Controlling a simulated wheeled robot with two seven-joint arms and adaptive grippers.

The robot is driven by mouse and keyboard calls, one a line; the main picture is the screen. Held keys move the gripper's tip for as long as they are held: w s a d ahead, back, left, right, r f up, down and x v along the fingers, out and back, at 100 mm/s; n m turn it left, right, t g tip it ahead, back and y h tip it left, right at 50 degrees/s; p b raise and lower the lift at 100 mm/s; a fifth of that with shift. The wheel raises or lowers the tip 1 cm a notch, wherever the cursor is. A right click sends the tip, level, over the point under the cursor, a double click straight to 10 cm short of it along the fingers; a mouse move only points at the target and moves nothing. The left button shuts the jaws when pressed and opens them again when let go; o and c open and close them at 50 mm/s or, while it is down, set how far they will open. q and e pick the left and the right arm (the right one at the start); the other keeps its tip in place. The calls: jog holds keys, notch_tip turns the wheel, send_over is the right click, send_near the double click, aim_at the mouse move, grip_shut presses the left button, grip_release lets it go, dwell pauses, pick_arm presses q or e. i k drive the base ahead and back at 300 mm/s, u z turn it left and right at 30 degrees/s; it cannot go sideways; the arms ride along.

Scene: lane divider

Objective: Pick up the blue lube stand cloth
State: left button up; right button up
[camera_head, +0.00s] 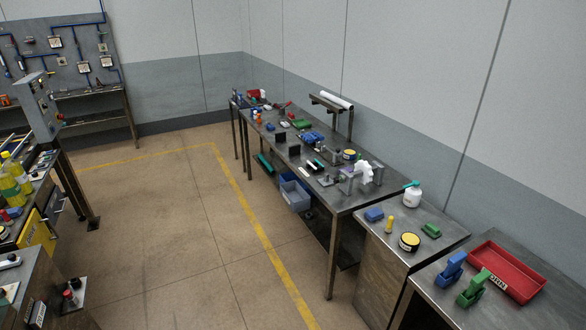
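A small blue folded piece (374,215), which looks like the blue cloth, lies on the grey top of a low stand (400,247) right of the picture's middle. It is near the stand's back left corner, to the left of a yellow-capped small bottle (389,225). It is small in the view, so its fabric cannot be made out. Nothing covers it. Neither of my grippers shows in the head view.
The stand also bears a yellow-topped tin (409,241), a green folded piece (431,230) and a white bottle (412,194). A red tray (507,272) sits on the nearer table. A long cluttered bench (345,195) adjoins behind. The floor (190,230) at left centre is clear.

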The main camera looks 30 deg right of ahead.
aim_at(375, 214)
jog(key=z, duration=0.05)
jog(key=i, duration=1.8)
jog(key=z, duration=1.25)
jog(key=i, duration=1.2)
jog(key=z, duration=0.95)
